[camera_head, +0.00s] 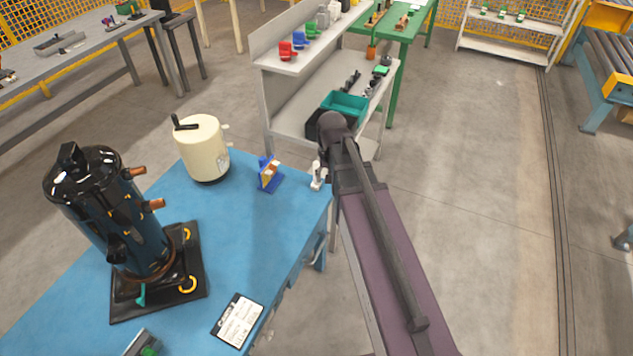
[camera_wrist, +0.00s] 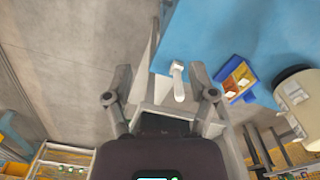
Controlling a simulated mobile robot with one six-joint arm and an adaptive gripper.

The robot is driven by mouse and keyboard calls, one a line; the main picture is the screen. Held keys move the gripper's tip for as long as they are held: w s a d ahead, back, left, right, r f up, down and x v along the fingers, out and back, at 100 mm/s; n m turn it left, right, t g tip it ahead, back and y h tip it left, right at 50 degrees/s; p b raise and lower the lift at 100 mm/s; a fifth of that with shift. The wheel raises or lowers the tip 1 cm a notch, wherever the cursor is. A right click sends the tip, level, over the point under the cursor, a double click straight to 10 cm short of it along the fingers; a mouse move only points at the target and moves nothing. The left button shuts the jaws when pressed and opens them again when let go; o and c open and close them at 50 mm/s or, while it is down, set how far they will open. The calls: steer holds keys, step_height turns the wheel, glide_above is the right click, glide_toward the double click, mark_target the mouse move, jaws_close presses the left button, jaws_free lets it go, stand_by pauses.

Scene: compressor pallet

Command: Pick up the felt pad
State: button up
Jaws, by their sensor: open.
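My gripper (camera_wrist: 160,68) is open and empty in the wrist view, its two fingers spread wide at the edge of the blue table (camera_head: 285,235). A small white fitting (camera_wrist: 178,82) shows between the fingers; it stands at the table corner in the head view (camera_head: 318,177). I cannot tell its distance from the fingers. A blue holder (camera_head: 268,185) with orange-brown and white pieces stands beside it, and shows right of the fingers in the wrist view (camera_wrist: 251,95). I cannot tell for sure which thing is the felt pad. My arm hides the gripper in the head view.
A dark compressor (camera_head: 110,215) stands on a black pallet (camera_head: 135,306) at left. A printed card (camera_head: 238,320) lies near the table's front edge. A grey shelf (camera_head: 305,68) with a teal bin (camera_head: 345,103) stands behind my arm.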

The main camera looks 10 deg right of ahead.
mark_target(316, 162)
steer(key=w+f+m+b, duration=0.1)
steer(key=w+m, duration=0.4)
steer(key=w, duration=1.5)
steer(key=shift+f, duration=0.35)
steer(key=shift+d+f+b, duration=0.1)
steer(key=shift+b, duration=0.2)
step_height(316, 162, down, 8)
steer(key=b, duration=0.8)
steer(key=shift+f, duration=0.25)
steer(key=shift+f+b, duration=0.1)
steer(key=shift+b, duration=0.25)
steer(key=shift+a+f+b, duration=0.2)
steer(key=shift+f+b, duration=2.25)
steer(key=shift+f, duration=0.05)
jaws_close()
